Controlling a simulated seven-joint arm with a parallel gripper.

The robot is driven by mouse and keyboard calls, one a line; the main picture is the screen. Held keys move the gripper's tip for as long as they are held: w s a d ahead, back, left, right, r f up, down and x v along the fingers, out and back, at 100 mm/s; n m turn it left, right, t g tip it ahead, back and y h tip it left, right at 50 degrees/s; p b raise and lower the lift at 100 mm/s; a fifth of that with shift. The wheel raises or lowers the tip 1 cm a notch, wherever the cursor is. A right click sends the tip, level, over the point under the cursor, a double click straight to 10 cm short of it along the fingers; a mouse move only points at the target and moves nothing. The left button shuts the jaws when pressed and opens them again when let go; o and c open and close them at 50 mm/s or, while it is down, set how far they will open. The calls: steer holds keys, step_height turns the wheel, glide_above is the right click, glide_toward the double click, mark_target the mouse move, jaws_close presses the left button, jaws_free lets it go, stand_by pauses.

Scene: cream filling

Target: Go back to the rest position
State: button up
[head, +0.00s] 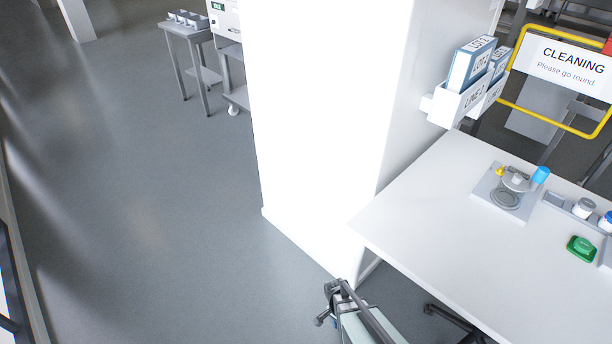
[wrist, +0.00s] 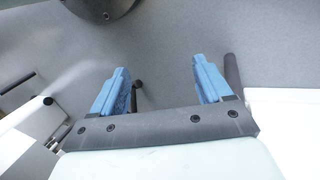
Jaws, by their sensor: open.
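My gripper (wrist: 159,64) shows in the wrist view with its two blue fingers wide apart. Nothing is held between them; grey floor shows behind the gap. The dark bar of the gripper and a pale green surface fill the lower part of that view. In the head view I cannot make out the fingers. A dark grey and pale green piece (head: 352,318) shows at the bottom edge there, and I cannot tell whether it is part of my arm.
The white table (head: 435,230) is at right, bearing a small device on a plate (head: 486,196), white jars (head: 583,208) and a green item (head: 581,248). A white pillar (head: 320,120) stands beside it. Open grey floor (head: 150,220) lies at left.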

steer(key=s+d+r+n+g+y, duration=0.1)
steer(key=s+n, duration=0.3)
steer(key=s, duration=0.4)
steer(key=s+d+r+n+g+y, duration=0.1)
steer(key=s+d+r+n+g, duration=0.1)
steer(key=s+n, duration=0.3)
steer(key=s+r, duration=0.1)
steer(key=s, duration=0.3)
steer(key=shift+s+d, duration=0.15)
steer(key=shift+d, duration=0.15)
